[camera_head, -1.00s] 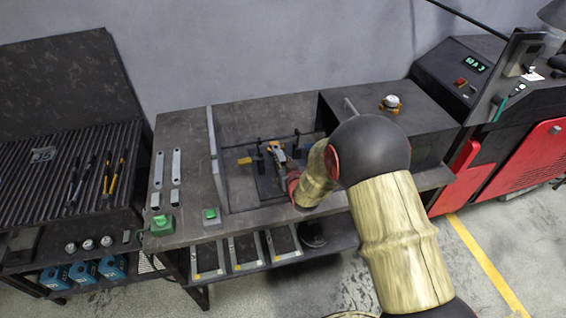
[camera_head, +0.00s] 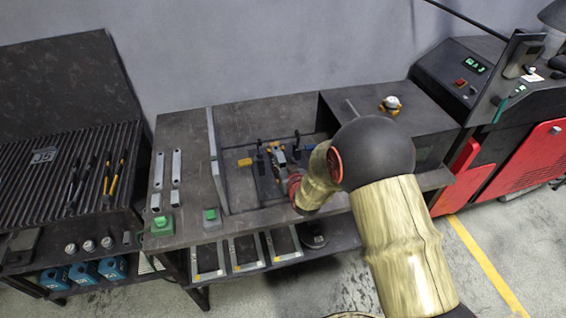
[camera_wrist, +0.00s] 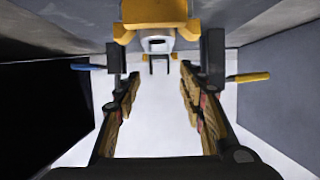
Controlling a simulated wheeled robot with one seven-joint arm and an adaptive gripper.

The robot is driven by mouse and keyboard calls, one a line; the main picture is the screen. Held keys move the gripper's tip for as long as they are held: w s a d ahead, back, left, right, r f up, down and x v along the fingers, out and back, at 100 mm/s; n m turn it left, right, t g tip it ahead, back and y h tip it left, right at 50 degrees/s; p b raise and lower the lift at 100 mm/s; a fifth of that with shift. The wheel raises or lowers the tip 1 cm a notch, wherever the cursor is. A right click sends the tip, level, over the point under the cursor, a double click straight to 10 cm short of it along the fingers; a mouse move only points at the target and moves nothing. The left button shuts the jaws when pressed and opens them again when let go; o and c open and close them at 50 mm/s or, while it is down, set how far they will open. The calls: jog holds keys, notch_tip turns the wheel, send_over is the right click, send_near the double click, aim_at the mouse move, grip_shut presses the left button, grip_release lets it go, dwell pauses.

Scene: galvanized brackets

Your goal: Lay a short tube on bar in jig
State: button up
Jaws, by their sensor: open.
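The jig (camera_head: 262,180) sits in the bench recess, with dark uprights, a yellow handle (camera_head: 244,162) at its left and a blue handle (camera_head: 308,147) at its right. My gripper (camera_head: 277,156) is over the jig, small and partly hidden by my wrist. In the wrist view my gripper (camera_wrist: 159,80) is open, with fingers apart and nothing between them. Beyond the fingertips is a grey block (camera_wrist: 157,42) under a yellow part (camera_wrist: 155,12); I cannot tell whether it is the bar or a tube. Two short tubes (camera_head: 156,202) (camera_head: 174,198) lie on the bench at left.
Two longer tubes (camera_head: 158,169) (camera_head: 176,166) lie behind the short ones. An upright plate (camera_head: 216,160) divides them from the recess. A green button box (camera_head: 162,225) is at the front left. A raised cabinet (camera_head: 375,105) stands right of the recess.

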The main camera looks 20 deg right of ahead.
jog(key=p+v, duration=0.2)
jog(key=v, duration=0.9)
jog(key=s+r+g, duration=0.2)
jog(key=s+r, duration=0.1)
jog(key=r, duration=0.4)
jog(key=s+r+g, duration=0.2)
jog(key=s+r, duration=0.2)
jog(key=r, duration=0.3)
jog(key=s+r+g, duration=0.2)
jog(key=s+r, duration=0.2)
jog(key=s, duration=0.7)
jog(key=s+r+g, duration=0.2)
jog(key=s+r, duration=0.2)
jog(key=s, duration=0.7)
jog(key=shift+s, duration=0.35)
jog(key=shift+c, duration=0.2)
